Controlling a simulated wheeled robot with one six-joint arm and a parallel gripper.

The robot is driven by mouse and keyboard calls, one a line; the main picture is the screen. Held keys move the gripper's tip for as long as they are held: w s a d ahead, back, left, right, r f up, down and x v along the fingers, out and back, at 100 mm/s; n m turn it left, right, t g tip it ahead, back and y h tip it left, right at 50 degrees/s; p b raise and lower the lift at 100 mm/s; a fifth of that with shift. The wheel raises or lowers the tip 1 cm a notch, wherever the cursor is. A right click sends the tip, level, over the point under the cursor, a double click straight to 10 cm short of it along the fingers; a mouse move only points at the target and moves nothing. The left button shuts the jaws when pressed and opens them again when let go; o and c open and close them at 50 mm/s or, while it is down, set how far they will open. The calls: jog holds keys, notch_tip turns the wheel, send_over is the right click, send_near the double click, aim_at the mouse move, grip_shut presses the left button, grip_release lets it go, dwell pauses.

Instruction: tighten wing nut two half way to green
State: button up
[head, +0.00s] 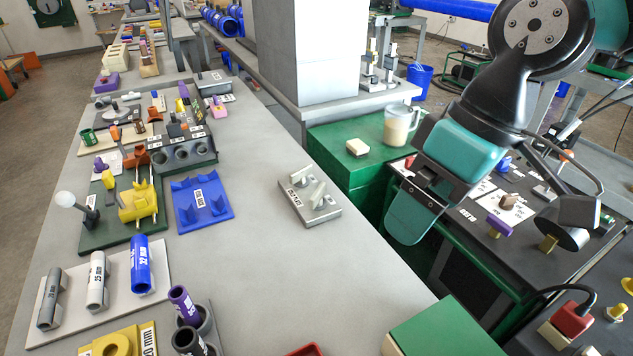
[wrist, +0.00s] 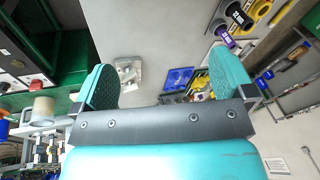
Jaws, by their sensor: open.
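My gripper (head: 408,218) hangs over the gap between the grey bench and the dark cart, left of the cart's knobs. In the wrist view my gripper (wrist: 165,82) is open, with two teal fingers wide apart and nothing between them. I cannot tell which is wing nut two. No green mark beside either one can be made out.
The bench (head: 270,260) holds a grey labelled plate (head: 325,211), a blue cradle (head: 203,207) and a yellow clamp (head: 140,205). A green box (head: 345,140) carries a jug (head: 398,126). A red plug (head: 573,318) sits on the cart front. The bench's middle is clear.

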jog(key=w+a+n+h, duration=0.2)
jog(key=w+a, duration=0.2)
jog(key=w, duration=1.1)
jog(key=n+h, duration=0.1)
jog(key=n, duration=0.1)
send_near(318, 190)
notch_tip(318, 190, down, 10)
jog(key=shift+a+f+p, duration=0.15)
jog(key=shift+f+p, duration=0.05)
jog(key=shift+p, duration=0.75)
